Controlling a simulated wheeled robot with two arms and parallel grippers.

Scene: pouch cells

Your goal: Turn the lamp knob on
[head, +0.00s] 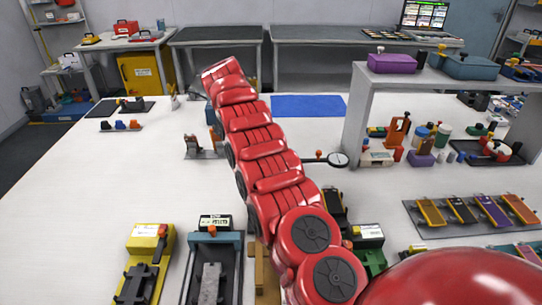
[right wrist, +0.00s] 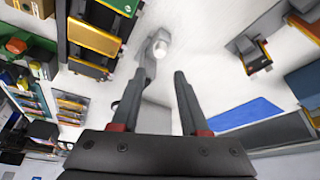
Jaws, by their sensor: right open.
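My right arm, red and segmented, crosses the head view from the lower right to the upper middle; its gripper is hidden there. In the right wrist view my right gripper (right wrist: 159,76) is open, with nothing between its fingers. Just beyond the fingertips is a grey fitting with a pale round end (right wrist: 160,48); I cannot tell whether it is the lamp or its knob. In the head view a round pale disc on a dark arm (head: 338,160) with an orange knob (head: 318,153) stands right of my arm. Its lit state cannot be told. My left gripper is not in view.
A blue mat (head: 308,106) lies at the back of the white table (head: 80,190). A grey shelf (head: 359,115) with bottles and tools beneath stands at the right. Yellow (head: 149,230) and grey (head: 215,238) devices sit at the front. The table's left middle is clear.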

